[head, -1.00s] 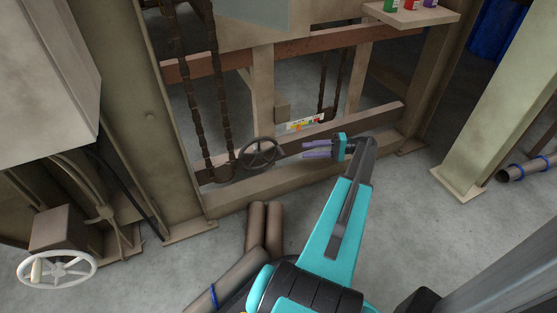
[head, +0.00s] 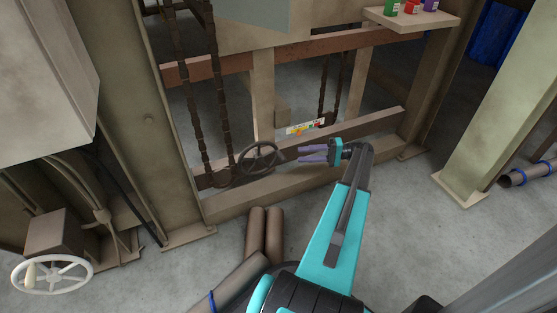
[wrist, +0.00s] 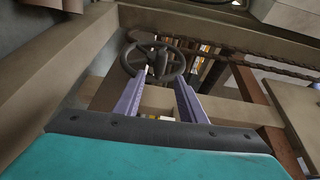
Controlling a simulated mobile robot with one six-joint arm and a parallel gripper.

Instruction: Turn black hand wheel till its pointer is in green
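The black hand wheel (head: 258,158) stands upright at the lower beam of the frame, left of my gripper. In the wrist view the wheel (wrist: 153,62) shows just beyond my fingertips. My gripper (head: 300,153) has its two purple fingers pointing left at the wheel, with a small gap between them and the rim. In the wrist view the fingers (wrist: 161,78) are apart with nothing between them. A small scale plate (head: 304,127) with white, yellow and red parts sits right of and above the wheel. I cannot make out the pointer or its position.
A white hand wheel (head: 52,274) is at the lower left. Brown rusty chains (head: 222,110) hang above the black wheel. Brown pipes (head: 256,232) lie on the floor in front of the frame. A shelf (head: 412,20) with small coloured containers is at the upper right.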

